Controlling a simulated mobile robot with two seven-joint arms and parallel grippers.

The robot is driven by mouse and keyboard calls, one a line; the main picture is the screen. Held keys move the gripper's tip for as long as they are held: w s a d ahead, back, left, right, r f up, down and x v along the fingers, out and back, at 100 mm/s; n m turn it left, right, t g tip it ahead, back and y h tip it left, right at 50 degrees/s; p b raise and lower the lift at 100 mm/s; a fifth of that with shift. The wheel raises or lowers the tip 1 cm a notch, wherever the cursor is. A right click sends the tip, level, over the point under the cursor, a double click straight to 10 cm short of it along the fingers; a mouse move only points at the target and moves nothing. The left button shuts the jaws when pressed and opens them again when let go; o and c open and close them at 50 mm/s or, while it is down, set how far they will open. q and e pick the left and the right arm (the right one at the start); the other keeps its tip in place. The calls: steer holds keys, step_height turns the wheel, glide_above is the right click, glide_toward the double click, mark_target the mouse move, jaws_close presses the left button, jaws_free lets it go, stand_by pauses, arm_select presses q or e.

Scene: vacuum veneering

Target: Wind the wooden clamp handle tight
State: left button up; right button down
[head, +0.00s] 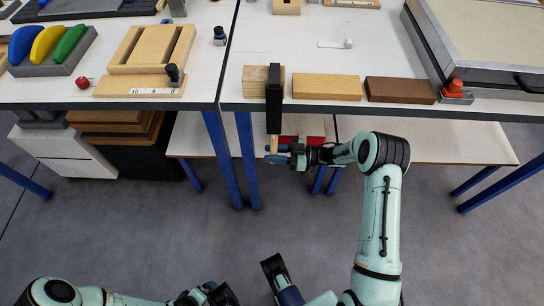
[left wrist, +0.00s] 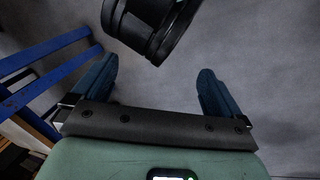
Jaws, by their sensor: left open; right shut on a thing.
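The black clamp (head: 273,95) stands upright over the front edge of the right-hand table, against a light wood block. Its wooden handle (head: 273,143) hangs below the table edge. My right gripper (head: 273,159) reaches in from the right and is shut on the lower part of the handle; its fingers hide some of the wood. The clamp's screw is too small to make out. My left gripper (left wrist: 156,72) is open and empty in the left wrist view, with its two blue fingers wide apart above the grey floor. It is far from the clamp.
The wood block (head: 254,78), a light plank (head: 327,87) and a brown plank (head: 400,90) line the table's front edge. A framed press with a red knob (head: 455,87) stands at right. Blue table legs (head: 246,158) and a lower shelf (head: 435,150) lie below the handle.

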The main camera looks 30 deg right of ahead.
steer(key=n+g+y+b, duration=0.1)
steer(key=n+g+b, duration=0.1)
steer(key=g, duration=0.1)
steer(key=shift+f+y, duration=0.2)
steer(key=shift+y, duration=0.2)
steer(key=shift+n+g+b, duration=0.3)
steer(key=shift+b, duration=0.1)
arm_select(q)
step_height(320, 180, down, 5)
steer(key=w+a, duration=0.2)
steer(key=w, duration=0.1)
steer(key=shift+a+t+y, duration=0.35)
steer(key=shift+t+y, duration=0.05)
arm_select(e)
steer(key=shift+r+n+g, duration=0.2)
steer(key=shift+n+g, duration=0.1)
steer(key=shift+g, duration=0.2)
steer(key=c, duration=1)
jaws_free()
steer(key=shift+o, duration=0.2)
arm_select(q)
steer(key=shift+r, duration=0.15)
arm_select(e)
steer(key=v, duration=1.3)
steer(key=shift+d+f, duration=0.25)
steer(key=shift+a, duration=0.1)
